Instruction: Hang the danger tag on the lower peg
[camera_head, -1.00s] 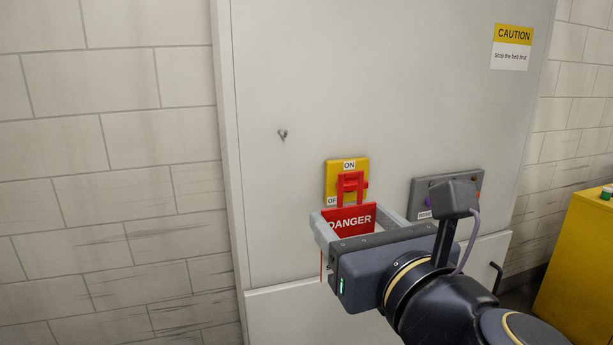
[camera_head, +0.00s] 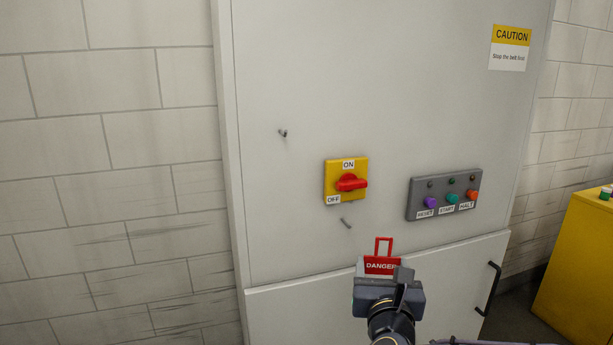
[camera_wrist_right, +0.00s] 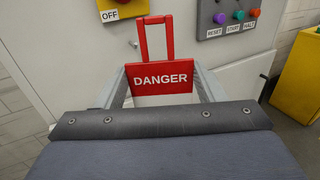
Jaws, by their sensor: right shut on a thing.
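The red danger tag (camera_head: 381,265) has white lettering and a tall open loop on top. It is upright in my right gripper (camera_head: 380,271), which is shut on its lower part. In the right wrist view the tag (camera_wrist_right: 161,78) stands between the two grey fingers (camera_wrist_right: 161,88). The lower peg (camera_head: 346,223) sticks out of the cabinet below the yellow switch. The tag's loop is lower than this peg in the head view, to its right and apart from it. The peg also shows in the right wrist view (camera_wrist_right: 133,44), left of the loop. My left gripper is not in view.
The yellow switch plate (camera_head: 346,181) has a red handle lying nearly level. An upper peg (camera_head: 283,133) sits higher left. A grey button panel (camera_head: 445,194) is to the right. A black door handle (camera_head: 489,289) sticks out at lower right.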

